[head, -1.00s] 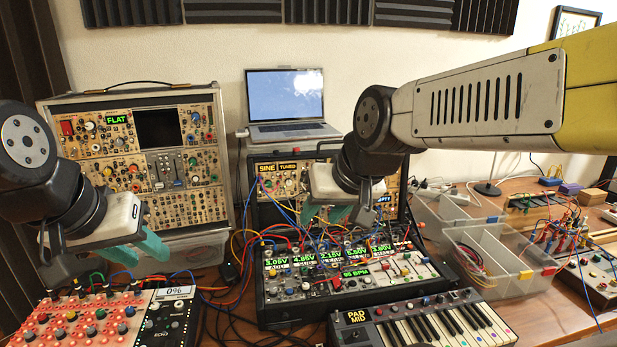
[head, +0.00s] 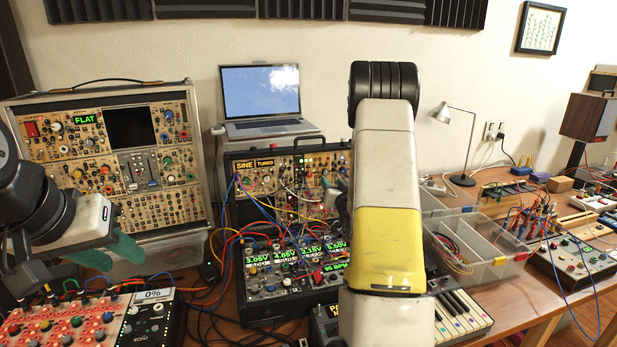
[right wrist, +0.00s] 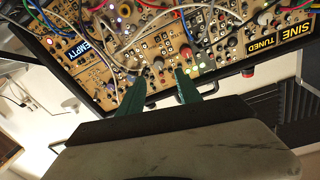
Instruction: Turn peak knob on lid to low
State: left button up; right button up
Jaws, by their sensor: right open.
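The lid (head: 229,190) is the upright gold panel of the middle case, with SINE and TUNED displays. It fills the top of the right wrist view (right wrist: 215,62), upside down. My right gripper (right wrist: 160,82) is open and empty, its teal fingertips close to the lid's knobs. A red-tipped knob (right wrist: 186,52) is just beyond one fingertip; contact cannot be told. Knob lettering is too small to read, so I cannot tell which is peak. In the head view my right arm hides most of that gripper and the lid's right side. My left gripper (head: 110,251) is open and empty at left.
Patch cables (right wrist: 150,40) cross the lid near my right fingers. A laptop (head: 262,98) stands behind the case. A larger gold synth case (head: 150,232) is at left, a red-pad device (head: 60,325) front left, a keyboard (head: 462,318) at front, and a divided clear bin (head: 490,270) at right.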

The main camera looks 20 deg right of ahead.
aim_at(326, 174)
jog(key=w, duration=0.5)
jog(key=w+d, duration=0.1)
jog(key=w, duration=0.1)
jog(key=shift+w+d+f, duration=0.1)
jog(key=shift+w+f, duration=0.2)
jog(key=shift+w, duration=0.05)
grip_shut()
